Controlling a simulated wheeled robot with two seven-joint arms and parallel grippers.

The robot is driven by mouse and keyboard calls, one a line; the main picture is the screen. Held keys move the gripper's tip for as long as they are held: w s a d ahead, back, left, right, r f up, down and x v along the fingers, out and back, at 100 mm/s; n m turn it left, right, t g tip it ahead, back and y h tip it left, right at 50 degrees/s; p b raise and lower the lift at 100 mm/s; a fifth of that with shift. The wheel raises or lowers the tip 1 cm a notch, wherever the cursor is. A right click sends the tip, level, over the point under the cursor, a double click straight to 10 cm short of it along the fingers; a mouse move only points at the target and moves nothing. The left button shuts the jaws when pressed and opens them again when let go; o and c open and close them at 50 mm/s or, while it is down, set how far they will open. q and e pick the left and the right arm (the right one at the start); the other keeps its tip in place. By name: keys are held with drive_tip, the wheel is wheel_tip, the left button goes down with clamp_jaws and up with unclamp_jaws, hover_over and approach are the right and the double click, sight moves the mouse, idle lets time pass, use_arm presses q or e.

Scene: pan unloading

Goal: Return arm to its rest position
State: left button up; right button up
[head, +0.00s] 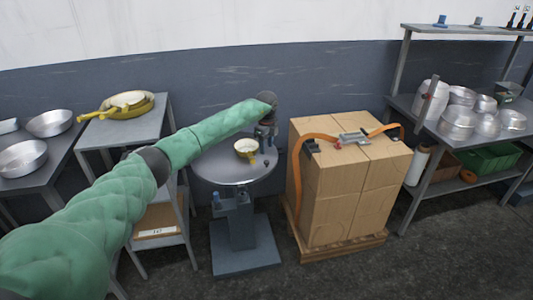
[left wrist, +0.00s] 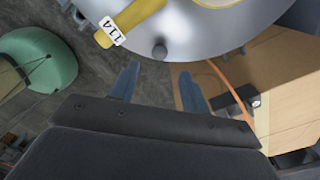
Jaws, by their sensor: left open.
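My left arm, in a green sleeve, reaches in from the lower left of the head view. Its gripper (head: 266,138) is at the right rim of the round metal table (head: 215,172). In the left wrist view the two blue fingers (left wrist: 158,82) are spread with nothing between them. A small yellow pan (head: 245,150) with a pale inside sits on the round table, beside the gripper. In the left wrist view its yellow handle (left wrist: 135,22) carries a tag reading 114, ahead of the fingers and apart from them. My right gripper is in neither view.
Strapped cardboard boxes (head: 345,195) on a pallet stand right of the round table. A grey stand (head: 125,130) with yellow pans (head: 122,104) is at left, close to my arm. A shelf (head: 440,135) with metal pots is at far right. Floor in front is clear.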

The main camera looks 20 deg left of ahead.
use_arm(q)
drive_tip(key=shift+r, duration=0.3)
drive_tip(key=shift+m, duration=0.3)
